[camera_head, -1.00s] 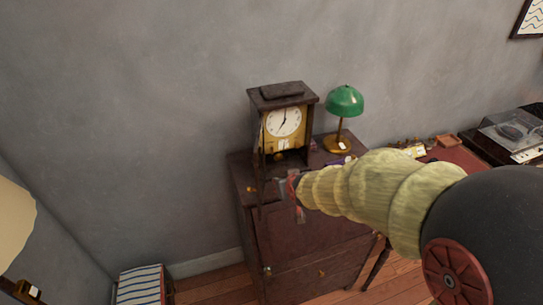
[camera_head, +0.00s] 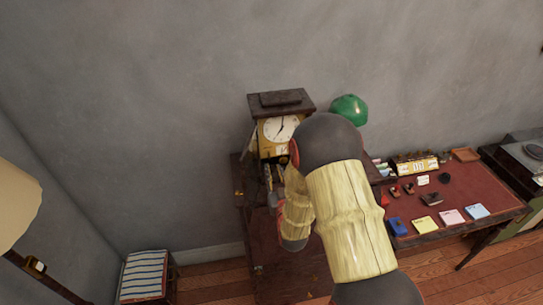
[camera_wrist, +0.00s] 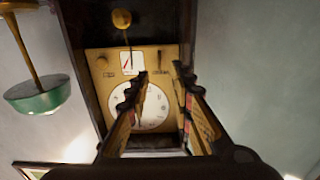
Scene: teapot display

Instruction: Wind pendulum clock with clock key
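The pendulum clock (camera_head: 281,101) stands on a dark wooden cabinet against the wall, its white dial facing out. In the wrist view the clock appears upside down, with its white dial (camera_wrist: 153,108) between and behind my fingers and a brass pendulum bob (camera_wrist: 121,19) at the top. My gripper (camera_wrist: 159,73) is open in front of the clock's brass face, with a clear gap and nothing visibly held between the fingers. In the head view the gripper (camera_head: 269,177) is at the clock's lower front, partly hidden by my arm. I cannot make out a clock key in either view.
A green lamp (camera_head: 348,109) stands close to the clock's right; its shade also shows in the wrist view (camera_wrist: 41,102). A desk (camera_head: 451,190) with cards and small items lies right of the cabinet (camera_head: 240,190). A striped stool (camera_head: 143,275) stands low at left.

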